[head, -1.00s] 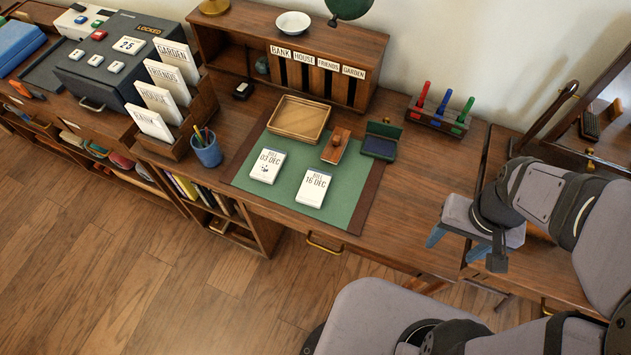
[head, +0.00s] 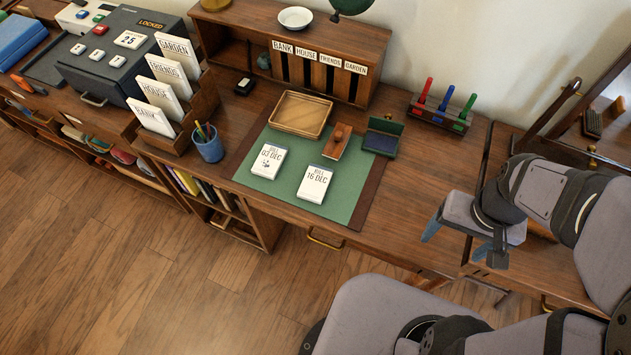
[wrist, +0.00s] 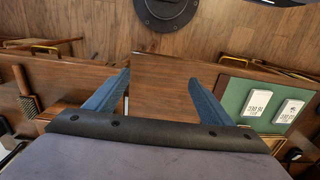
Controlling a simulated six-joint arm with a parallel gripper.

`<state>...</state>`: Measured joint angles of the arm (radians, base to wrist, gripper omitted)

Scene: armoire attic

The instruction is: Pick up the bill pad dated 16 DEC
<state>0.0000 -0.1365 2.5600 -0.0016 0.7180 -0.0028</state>
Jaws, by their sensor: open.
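The bill pad dated 16 DEC (head: 314,184) is a white block lying flat on the green desk mat (head: 340,208). To its left lies a similar bill pad dated 03 DEC (head: 269,161). My gripper (head: 462,243) is open and empty over the right part of the desk, well to the right of both pads. In the wrist view its two blue fingers (wrist: 164,98) are spread apart with bare wood between them. Both pads show at the right of that view, with the 16 DEC pad (wrist: 258,103) nearer the fingers.
A wooden tray (head: 300,114), a wooden stamp (head: 337,142) and a green ink pad box (head: 382,136) sit behind the pads. A pencil cup (head: 208,143) stands left. The desktop (head: 420,200) between mat and gripper is clear.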

